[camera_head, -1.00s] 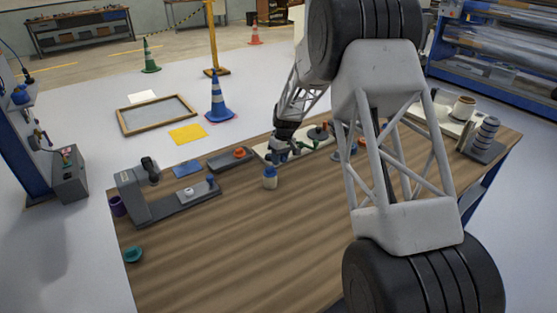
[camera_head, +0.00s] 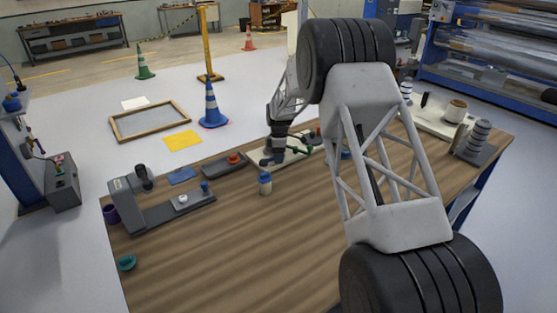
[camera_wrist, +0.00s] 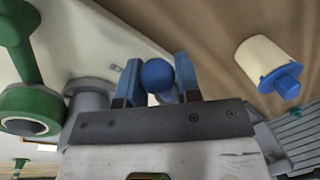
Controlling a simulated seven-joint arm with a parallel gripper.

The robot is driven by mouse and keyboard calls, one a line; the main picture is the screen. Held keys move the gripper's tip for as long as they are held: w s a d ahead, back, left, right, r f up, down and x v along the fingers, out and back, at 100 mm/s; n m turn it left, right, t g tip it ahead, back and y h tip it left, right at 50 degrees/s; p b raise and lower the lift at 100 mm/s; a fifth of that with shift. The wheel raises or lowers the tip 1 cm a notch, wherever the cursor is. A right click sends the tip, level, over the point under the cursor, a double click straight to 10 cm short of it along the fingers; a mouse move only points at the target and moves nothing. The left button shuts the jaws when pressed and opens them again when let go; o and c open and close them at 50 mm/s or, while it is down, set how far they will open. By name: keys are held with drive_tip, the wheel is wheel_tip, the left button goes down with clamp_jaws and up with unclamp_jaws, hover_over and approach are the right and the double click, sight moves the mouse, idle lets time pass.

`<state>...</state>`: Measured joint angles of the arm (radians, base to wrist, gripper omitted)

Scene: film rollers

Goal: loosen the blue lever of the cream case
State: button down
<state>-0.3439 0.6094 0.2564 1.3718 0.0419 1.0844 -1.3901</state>
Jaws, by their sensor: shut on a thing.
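In the wrist view, my gripper (camera_wrist: 158,82) has its two blue fingers on either side of the round blue knob of the lever (camera_wrist: 157,74), shut on it. The lever's shaft below the knob is mostly hidden by the gripper. The cream case (camera_wrist: 95,38) lies beside and beneath the fingers as a pale flat surface. In the head view, my gripper (camera_head: 270,160) is low at the near left end of the cream case (camera_head: 290,157). The lever cannot be made out there.
A cream bottle with a blue cap (camera_wrist: 268,62) stands close to the right of the fingers; it also shows in the head view (camera_head: 265,184). A green-rimmed part (camera_wrist: 30,108) is at left in the wrist view. A grey tray (camera_head: 222,166) lies farther left. The front wooden tabletop (camera_head: 240,240) is clear.

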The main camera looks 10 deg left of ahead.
drive_tip(key=shift+w+a+r+n, duration=0.1)
drive_tip(key=shift+w+n, duration=0.35)
drive_tip(key=shift+n, duration=0.25)
drive_tip(key=c, duration=0.9)
unclamp_jaws()
drive_tip(key=shift+o, duration=0.2)
wheel_tip(320, 180, up, 8)
drive_tip(key=w, duration=0.1)
drive_tip(key=shift+w+a+f, duration=0.2)
drive_tip(key=shift+a, duration=0.05)
